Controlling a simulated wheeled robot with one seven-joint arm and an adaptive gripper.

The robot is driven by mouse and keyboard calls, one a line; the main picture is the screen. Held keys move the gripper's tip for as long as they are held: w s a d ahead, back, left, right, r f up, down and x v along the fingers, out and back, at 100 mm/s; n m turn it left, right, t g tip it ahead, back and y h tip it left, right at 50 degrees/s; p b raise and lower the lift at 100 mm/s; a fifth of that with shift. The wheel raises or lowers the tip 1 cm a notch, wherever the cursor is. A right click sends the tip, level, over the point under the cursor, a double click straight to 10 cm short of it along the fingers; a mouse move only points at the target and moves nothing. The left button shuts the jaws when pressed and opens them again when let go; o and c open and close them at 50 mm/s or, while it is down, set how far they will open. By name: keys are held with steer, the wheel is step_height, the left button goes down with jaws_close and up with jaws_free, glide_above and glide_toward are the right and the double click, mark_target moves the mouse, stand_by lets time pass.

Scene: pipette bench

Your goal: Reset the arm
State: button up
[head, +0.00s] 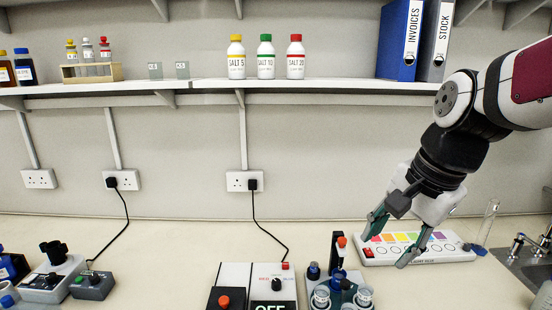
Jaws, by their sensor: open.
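My gripper (395,238) hangs from the arm at the right side of the head view, fingers pointing down and spread apart. Nothing shows between its fingers. It is in front of a white panel (455,250) with a row of coloured squares and a red button, and partly covers it. I cannot tell how high the fingertips are above the bench.
A rack with a red-topped tool (340,246) and small jars (364,296) stands left of the gripper. A white device with an OFF display (270,308) is at bottom centre. A glass tube (488,222) and a sink (520,262) are at right. The bench's middle left is clear apart from cables.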

steer(key=s+r+n+t+h, duration=0.1)
steer(key=s+n+t, duration=0.1)
steer(key=s+n, duration=0.9)
steer(key=shift+s+d+r+t+h, duration=0.2)
steer(key=shift+s+t+h, duration=0.1)
steer(key=shift+s, duration=0.45)
